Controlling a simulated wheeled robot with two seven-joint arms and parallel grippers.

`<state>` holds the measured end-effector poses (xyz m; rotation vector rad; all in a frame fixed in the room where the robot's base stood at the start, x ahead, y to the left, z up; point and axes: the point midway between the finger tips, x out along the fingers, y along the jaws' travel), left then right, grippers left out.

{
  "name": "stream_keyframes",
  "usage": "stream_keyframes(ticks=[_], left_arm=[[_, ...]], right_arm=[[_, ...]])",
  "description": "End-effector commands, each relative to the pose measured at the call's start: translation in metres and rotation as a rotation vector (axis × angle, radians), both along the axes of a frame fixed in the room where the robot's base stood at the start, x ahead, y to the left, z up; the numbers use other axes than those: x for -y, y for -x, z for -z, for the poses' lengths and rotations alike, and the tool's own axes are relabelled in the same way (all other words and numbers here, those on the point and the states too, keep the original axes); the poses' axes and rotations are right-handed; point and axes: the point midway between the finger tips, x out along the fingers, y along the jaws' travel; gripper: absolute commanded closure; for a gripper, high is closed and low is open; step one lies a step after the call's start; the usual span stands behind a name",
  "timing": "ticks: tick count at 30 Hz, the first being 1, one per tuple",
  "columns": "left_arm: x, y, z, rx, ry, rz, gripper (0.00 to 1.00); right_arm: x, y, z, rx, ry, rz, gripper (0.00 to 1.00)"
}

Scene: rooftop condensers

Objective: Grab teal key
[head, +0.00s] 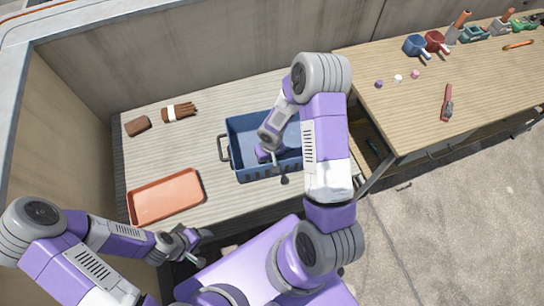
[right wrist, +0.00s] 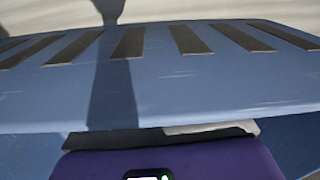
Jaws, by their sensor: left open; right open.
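I cannot make out a teal key for certain in either view. A small dark teal item (head: 373,147) shows below the left edge of the right-hand table, too small to identify. My right gripper (head: 274,164) reaches down into the blue crate (head: 236,131) and is open; the arm hides part of the crate's inside. In the right wrist view, the crate's slotted blue wall (right wrist: 200,85) fills most of the picture above my purple gripper body, and no key shows there. My left gripper (head: 203,246) is open and empty near the front edge of the left table, below the orange tray.
The grey slatted table (head: 215,98) also bears an orange tray (head: 165,196), a brown block (head: 137,126) and a brown bundle with a white band (head: 179,112). The wooden table (head: 400,115) holds mugs, a red-handled tool (head: 446,103) and several small items.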

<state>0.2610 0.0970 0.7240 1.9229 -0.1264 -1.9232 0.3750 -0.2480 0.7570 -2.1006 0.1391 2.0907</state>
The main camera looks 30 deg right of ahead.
Motion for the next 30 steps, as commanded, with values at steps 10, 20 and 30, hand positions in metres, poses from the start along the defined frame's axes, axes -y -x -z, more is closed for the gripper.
stream_keyframes(ticks=[10, 20, 30], left_arm=[[0.000, 0.000, 0.000, 0.000, 0.000, 0.000, 0.34], [0.000, 0.000, 0.000, 0.000, 0.000, 0.000, 0.34], [0.000, 0.000, -0.011, 0.000, 0.000, 0.000, 0.34]], right_arm=[[0.000, 0.000, -0.001, 0.001, 0.000, -0.001, 0.76], [0.000, 0.000, -0.001, 0.001, 0.000, -0.001, 1.00], [0.000, -0.001, -0.037, 0.006, 0.000, 0.000, 1.00]])
